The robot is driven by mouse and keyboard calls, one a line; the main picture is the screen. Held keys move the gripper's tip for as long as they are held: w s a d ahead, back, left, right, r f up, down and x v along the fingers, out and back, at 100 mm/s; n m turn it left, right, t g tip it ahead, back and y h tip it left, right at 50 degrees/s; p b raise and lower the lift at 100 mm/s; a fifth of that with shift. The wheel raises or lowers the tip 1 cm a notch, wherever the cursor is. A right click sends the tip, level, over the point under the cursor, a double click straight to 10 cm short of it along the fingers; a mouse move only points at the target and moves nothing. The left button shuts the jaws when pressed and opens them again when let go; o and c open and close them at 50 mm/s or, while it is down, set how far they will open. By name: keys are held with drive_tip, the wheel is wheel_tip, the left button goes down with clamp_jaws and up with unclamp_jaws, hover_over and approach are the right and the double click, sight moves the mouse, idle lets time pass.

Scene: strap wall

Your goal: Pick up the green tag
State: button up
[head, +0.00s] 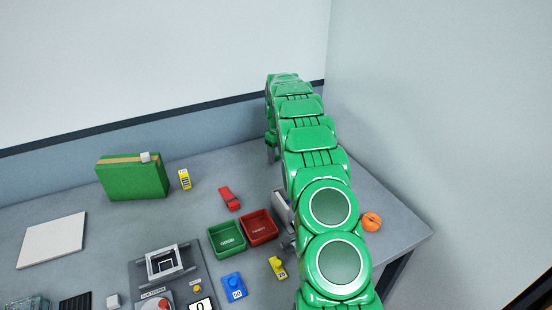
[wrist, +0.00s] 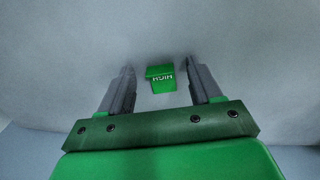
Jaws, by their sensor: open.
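The fingers are open and nothing is held. I cannot tell how far the tag is from the fingertips. In the head view I cannot make out the tag, and my green arm hides much of the right side of the table.
On the grey table (head: 215,177) are a green case (head: 133,180), a yellow tag (head: 185,180), a red item (head: 230,198), green (head: 226,250) and red (head: 259,239) trays, a blue tag (head: 234,286) and an orange item (head: 371,222). Walls stand behind and right.

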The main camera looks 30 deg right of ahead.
drive_tip(key=shift+c, duration=0.5)
drive_tip(key=c, duration=1)
drive_tip(key=shift+r, duration=1.7)
drive_tip(key=shift+s+a+r, duration=0.1)
drive_tip(key=shift+s+r, duration=0.25)
drive_tip(key=shift+r, duration=0.1)
drive_tip(key=s+a+r, duration=0.4)
drive_tip(key=s+r, duration=0.4)
drive_tip(key=s, duration=0.4)
drive_tip(key=shift+s+r, duration=0.25)
drive_tip(key=shift+r, duration=0.15)
